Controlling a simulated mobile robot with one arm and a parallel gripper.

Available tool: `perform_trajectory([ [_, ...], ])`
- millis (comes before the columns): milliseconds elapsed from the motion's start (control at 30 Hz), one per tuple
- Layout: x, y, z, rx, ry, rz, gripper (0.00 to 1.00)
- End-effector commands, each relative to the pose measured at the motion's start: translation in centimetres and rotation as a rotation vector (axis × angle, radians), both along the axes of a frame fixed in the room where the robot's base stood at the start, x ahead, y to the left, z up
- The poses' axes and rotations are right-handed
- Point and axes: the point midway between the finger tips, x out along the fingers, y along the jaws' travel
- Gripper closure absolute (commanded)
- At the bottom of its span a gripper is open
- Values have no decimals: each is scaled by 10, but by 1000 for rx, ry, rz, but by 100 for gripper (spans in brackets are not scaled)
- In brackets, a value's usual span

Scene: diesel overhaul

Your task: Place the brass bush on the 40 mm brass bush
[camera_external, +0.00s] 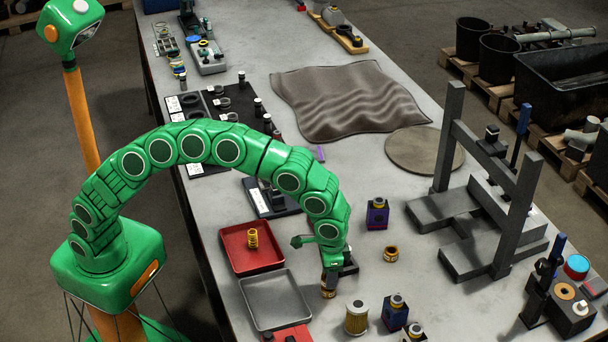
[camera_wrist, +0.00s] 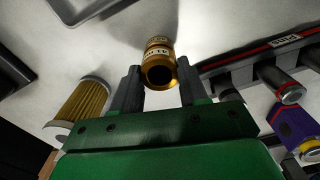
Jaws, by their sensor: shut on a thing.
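My gripper (camera_wrist: 160,85) points down low over the table and is shut on a brass bush (camera_wrist: 160,68), whose open bore faces the wrist camera. A second labelled brass ring (camera_wrist: 157,42) shows directly beyond it, roughly in line; I cannot tell whether the two touch. In the external view my gripper (camera_external: 329,276) is at the right of the grey tray, with brass (camera_external: 327,293) showing below the fingers. Another brass bush (camera_external: 391,254) stands alone on the table to the right. The labels are too small to read surely.
A purple block (camera_external: 377,214) and grey press frame (camera_external: 490,190) stand farther right.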

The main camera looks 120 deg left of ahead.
Motion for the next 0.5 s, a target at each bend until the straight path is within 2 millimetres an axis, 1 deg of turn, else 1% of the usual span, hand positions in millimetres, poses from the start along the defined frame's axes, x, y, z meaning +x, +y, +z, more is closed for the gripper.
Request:
perform_trajectory([
  [67,0,0,-5,-1,0,0,100],
  [433,0,0,-8,0,-2,0,100],
  [467,1,0,-8,1,-3,0,54],
  [500,1,0,-8,1,-3,0,48],
])
